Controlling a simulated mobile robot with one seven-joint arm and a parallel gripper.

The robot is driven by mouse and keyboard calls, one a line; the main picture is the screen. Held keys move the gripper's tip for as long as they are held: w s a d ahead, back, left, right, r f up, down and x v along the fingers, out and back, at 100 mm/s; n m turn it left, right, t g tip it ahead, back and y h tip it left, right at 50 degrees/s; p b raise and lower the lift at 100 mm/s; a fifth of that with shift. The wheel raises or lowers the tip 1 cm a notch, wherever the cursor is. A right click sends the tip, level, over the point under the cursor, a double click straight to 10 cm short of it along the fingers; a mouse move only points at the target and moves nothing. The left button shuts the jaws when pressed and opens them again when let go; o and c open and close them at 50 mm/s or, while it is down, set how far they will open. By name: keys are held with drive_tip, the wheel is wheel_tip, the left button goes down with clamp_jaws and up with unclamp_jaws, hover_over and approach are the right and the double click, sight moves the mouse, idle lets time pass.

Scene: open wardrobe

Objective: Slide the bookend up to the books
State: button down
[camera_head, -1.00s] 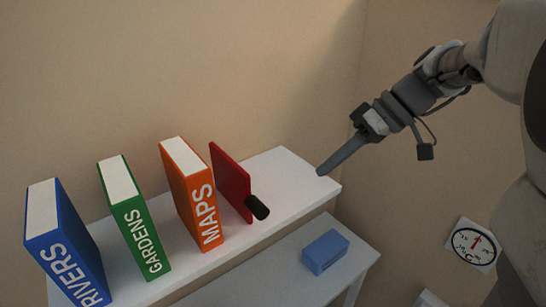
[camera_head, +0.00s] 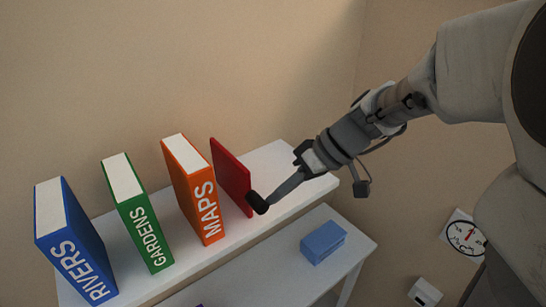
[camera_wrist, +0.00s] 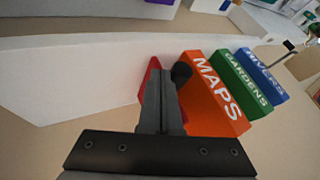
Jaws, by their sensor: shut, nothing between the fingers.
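The bookend, a thin red upright plate (camera_head: 231,177) with a black knob (camera_head: 257,202) on its front edge, stands on the white shelf (camera_head: 281,164). To its left stand the orange MAPS book (camera_head: 195,190), the green GARDENS book (camera_head: 139,215) and the blue RIVERS book (camera_head: 72,240), all upright with gaps between. A narrow gap separates bookend and MAPS. My gripper (camera_head: 272,199) is shut and empty, its tips at the right side of the knob; contact is unclear. In the wrist view, the fingers (camera_wrist: 164,95) hide part of the red plate (camera_wrist: 149,90).
A blue box (camera_head: 323,242) sits on a lower white surface (camera_head: 265,270) in front of the shelf. The wall rises close behind the books. The shelf's right end is bare. A round dial (camera_head: 466,236) is at the lower right.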

sight(259, 206)
drive_tip(key=s+a+b, duration=0.1)
drive_tip(key=a, duration=0.1)
drive_tip(key=s+a+b, duration=0.1)
drive_tip(key=a, duration=0.1)
drive_tip(key=shift+s, duration=0.4)
drive_tip(key=shift+w+f, duration=0.1)
